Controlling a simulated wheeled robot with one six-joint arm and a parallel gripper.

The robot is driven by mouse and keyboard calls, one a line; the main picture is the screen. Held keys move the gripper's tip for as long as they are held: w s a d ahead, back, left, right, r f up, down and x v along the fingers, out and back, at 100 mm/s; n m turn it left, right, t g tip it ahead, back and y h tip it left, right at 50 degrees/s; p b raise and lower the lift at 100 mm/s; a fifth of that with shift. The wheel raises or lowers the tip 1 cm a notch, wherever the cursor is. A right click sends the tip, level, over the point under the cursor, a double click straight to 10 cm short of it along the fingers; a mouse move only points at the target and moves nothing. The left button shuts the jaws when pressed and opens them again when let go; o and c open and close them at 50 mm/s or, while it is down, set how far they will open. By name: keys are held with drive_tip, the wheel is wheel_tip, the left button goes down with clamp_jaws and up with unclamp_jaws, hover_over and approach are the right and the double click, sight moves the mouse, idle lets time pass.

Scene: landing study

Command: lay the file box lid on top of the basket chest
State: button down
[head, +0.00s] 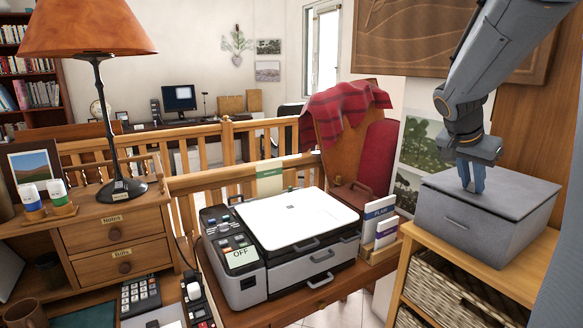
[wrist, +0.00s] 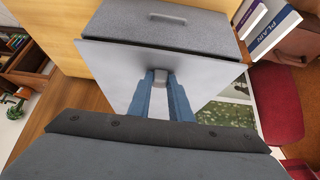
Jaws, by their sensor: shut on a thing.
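The grey file box (head: 452,222) stands on the wooden top of the basket chest (head: 478,268), at the right of the head view. Its flat grey lid (head: 515,188) covers the box top and looks level; I cannot tell whether it is slightly raised. My gripper (head: 471,180) points down at the lid, its blue fingers shut on the lid's small grip. In the wrist view the fingers (wrist: 168,88) close around this grey grip in the middle of the lid (wrist: 115,70). The box front with its handle (wrist: 168,17) shows beyond the lid edge.
Wicker baskets (head: 440,290) fill the chest's shelves. A strip of bare chest top lies in front of the box. A printer (head: 300,220) and a holder with booklets (head: 380,235) stand left of the chest.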

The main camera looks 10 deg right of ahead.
drive_tip(key=shift+a+f, duration=0.1)
drive_tip(key=shift+f, duration=0.55)
drive_tip(key=shift+p+v, duration=0.8)
drive_tip(key=shift+s+r, duration=0.1)
drive_tip(key=shift+r, duration=0.2)
drive_tip(key=shift+a, duration=0.1)
drive_tip(key=shift+f, duration=0.1)
